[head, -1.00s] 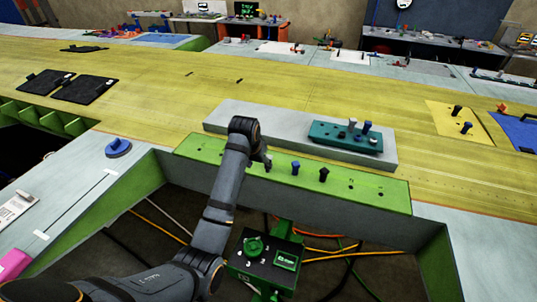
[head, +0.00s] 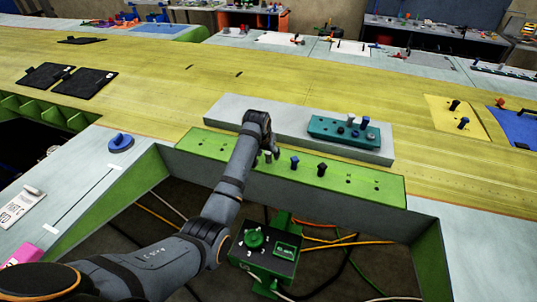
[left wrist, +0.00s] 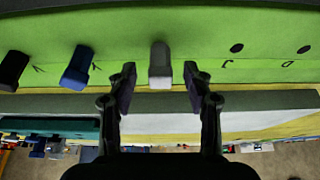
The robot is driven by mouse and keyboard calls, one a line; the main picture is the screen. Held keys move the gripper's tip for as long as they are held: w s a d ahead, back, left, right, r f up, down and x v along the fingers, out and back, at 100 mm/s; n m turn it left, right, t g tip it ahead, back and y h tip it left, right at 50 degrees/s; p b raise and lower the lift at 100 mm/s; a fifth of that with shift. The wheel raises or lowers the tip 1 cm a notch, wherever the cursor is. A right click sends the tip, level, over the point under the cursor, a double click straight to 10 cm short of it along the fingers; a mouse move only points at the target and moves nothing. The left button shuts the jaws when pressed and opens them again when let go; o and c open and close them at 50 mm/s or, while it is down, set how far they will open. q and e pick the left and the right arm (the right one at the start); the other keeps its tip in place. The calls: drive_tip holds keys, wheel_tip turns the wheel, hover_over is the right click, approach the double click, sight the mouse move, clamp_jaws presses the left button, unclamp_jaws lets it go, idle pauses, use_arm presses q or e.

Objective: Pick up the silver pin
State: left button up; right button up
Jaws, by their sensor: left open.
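The silver pin (left wrist: 160,65) stands in the green strip (left wrist: 220,20), between my left gripper's two open fingers (left wrist: 160,88) in the left wrist view. The fingers are apart from it on both sides. In the head view the silver pin (head: 268,156) is small and partly beside my left gripper (head: 262,158), whose fingers are hard to make out there. A blue pin (head: 294,162) and a black pin (head: 321,169) stand in the same green strip (head: 350,183). My right gripper is not in view.
A teal block (head: 335,133) with several pins sits on a grey slab (head: 225,110) behind the strip. A yellow plate (head: 450,122) with pins lies at the right. A green box (head: 265,250) with a knob stands below the strip. The yellow wing surface is mostly clear.

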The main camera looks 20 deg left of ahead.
use_arm(q)
drive_tip(key=shift+x, duration=1.35)
clamp_jaws()
